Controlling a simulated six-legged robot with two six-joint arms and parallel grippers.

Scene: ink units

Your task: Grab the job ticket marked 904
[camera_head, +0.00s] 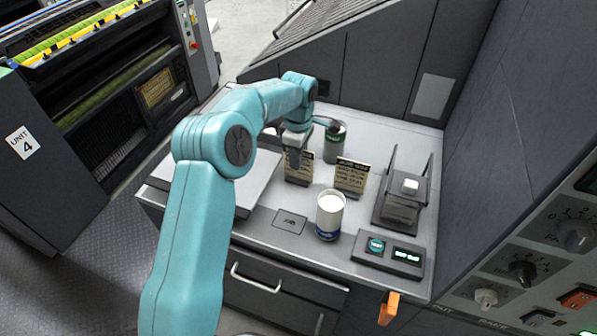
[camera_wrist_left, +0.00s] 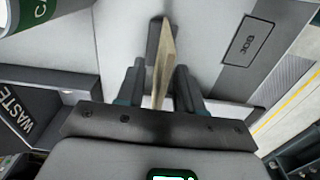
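Two tan job tickets stand upright on the grey counter (camera_head: 262,222), a left ticket (camera_head: 298,172) and a right ticket (camera_head: 350,178). Their print is too small to read, so I cannot tell which is marked 904. My left gripper (camera_head: 297,150) is at the left ticket from above and partly hides its top. In the left wrist view this ticket (camera_wrist_left: 164,62) shows nearly edge-on between the two fingers (camera_wrist_left: 159,88), with gaps visible beside it. The gripper looks open around it. My right gripper is not in view.
A white-topped can (camera_head: 328,217) stands in front of the tickets, and a green can (camera_head: 335,145) behind them. A dark stand (camera_head: 401,205) is at right, with a control box (camera_head: 388,255) nearer. A flat outlined JOB spot (camera_head: 290,221) lies left of the white-topped can, bare.

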